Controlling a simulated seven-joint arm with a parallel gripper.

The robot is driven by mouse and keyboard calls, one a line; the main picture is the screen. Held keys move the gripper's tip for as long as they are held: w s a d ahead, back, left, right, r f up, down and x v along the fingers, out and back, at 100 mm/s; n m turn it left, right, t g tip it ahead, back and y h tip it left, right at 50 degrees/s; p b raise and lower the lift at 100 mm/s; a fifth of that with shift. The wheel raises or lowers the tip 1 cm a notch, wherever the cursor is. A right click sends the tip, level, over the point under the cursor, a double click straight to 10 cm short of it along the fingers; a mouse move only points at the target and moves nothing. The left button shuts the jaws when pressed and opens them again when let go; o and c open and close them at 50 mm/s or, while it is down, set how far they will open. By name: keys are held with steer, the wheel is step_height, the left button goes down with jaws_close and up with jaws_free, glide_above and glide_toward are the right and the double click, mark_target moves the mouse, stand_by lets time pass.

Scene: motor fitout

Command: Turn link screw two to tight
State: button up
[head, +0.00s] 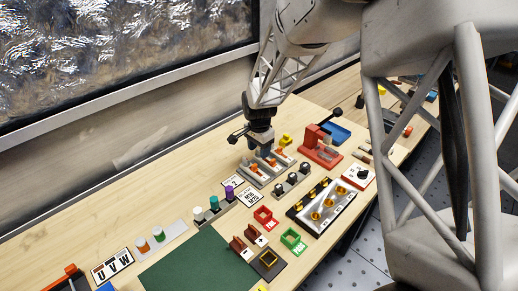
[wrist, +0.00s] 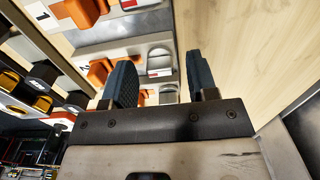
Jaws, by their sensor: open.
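A grey fixture (head: 250,179) with orange handles stands just below my gripper (head: 259,143). In the wrist view, one orange handle (wrist: 86,12) is beside a label 1 and another (wrist: 98,74) is beside a label that looks like 2. I cannot tell for sure which part is link screw two. My gripper (wrist: 160,75) points down, with its two dark fingers apart. Nothing shows held between them; a silvery rounded part (wrist: 160,62) of the fixture shows beyond the gap.
A strip with black knobs (head: 292,182) lies in front of the fixture. A red stand (head: 318,147) and blue tray (head: 337,131) are to its right. Bare wood lies left of the fixture.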

mark_target(259, 150)
steer(key=shift+r, duration=3.85)
steer(key=shift+s+d+r, duration=0.15)
steer(key=shift+d+r, duration=0.05)
steer(key=shift+r, duration=0.05)
steer(key=s+d+r+n+t, duration=0.1)
steer(key=s+d+r+n, duration=0.1)
steer(key=s+d+r, duration=0.5)
steer(key=s+d+r+n, duration=0.2)
steer(key=s+d+r, duration=0.15)
steer(key=s, duration=0.75)
steer(key=s+d+r+n+t, duration=0.1)
steer(key=s+d+r+n, duration=0.1)
steer(key=s+d+r, duration=0.5)
steer(key=s+d+f+n, duration=0.1)
steer(key=s+f+n, duration=0.1)
steer(key=s, duration=1)
steer(key=shift+s+d+f+n+t, duration=0.3)
steer(key=shift+d+f+n, duration=0.1)
steer(key=shift+f, duration=0.2)
